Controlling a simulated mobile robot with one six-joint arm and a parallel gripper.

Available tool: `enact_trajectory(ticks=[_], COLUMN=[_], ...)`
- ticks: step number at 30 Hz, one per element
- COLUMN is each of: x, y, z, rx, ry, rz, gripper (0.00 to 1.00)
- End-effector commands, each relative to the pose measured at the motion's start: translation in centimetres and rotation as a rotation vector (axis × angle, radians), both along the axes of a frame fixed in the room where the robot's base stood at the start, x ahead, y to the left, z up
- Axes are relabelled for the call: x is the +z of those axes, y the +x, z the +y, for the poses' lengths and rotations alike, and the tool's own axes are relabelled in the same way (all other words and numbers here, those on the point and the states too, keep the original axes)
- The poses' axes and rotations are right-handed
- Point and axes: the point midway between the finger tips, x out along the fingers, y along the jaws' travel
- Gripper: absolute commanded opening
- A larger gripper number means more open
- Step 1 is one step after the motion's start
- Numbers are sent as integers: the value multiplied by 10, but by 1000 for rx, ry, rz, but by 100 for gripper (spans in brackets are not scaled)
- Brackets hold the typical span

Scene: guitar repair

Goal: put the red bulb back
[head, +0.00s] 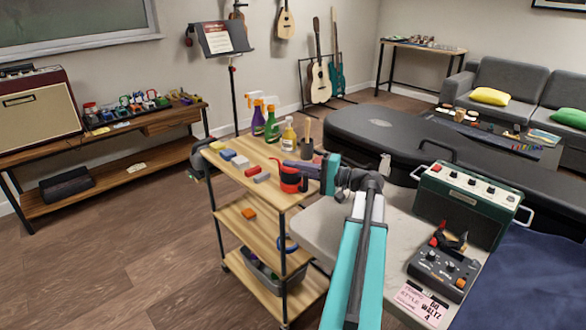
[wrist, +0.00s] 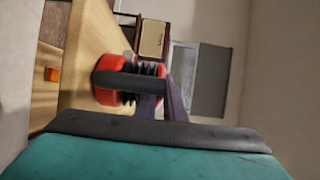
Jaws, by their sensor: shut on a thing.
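The red bulb (head: 290,186), a rounded red thing with a black part, shows at the near right end of the wooden cart's top (head: 237,184) in the head view. My gripper (head: 288,168) is shut on it. In the wrist view the bulb (wrist: 107,97) shows red with black ridges beside it, and a dark finger of my gripper (wrist: 150,88) crosses it. The fingers hide part of the bulb. I cannot tell whether it touches the cart top or hangs just above it.
Small coloured blocks (head: 240,161) lie on the cart top left of the bulb. Spray bottles (head: 271,124), a yellow-capped bottle (head: 289,134) and a dark cup (head: 306,148) stand behind. A black guitar case (head: 385,128) and green amplifier (head: 465,205) are to the right.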

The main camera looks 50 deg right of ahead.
Motion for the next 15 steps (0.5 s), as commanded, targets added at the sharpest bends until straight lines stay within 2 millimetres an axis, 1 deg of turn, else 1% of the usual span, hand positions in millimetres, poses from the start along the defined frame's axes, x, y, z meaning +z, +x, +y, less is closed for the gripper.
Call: enact_trajectory(ticks=[3,4,6,7,15], x=[-3,-3,-2,-2,-2], y=[0,0,0,0,0], z=[0,0,0,0,0], rx=[0,0,0,0,0], ry=[0,0,0,0,0], rz=[-1,0,0,0,0], gripper=[0,12,24,27,27])
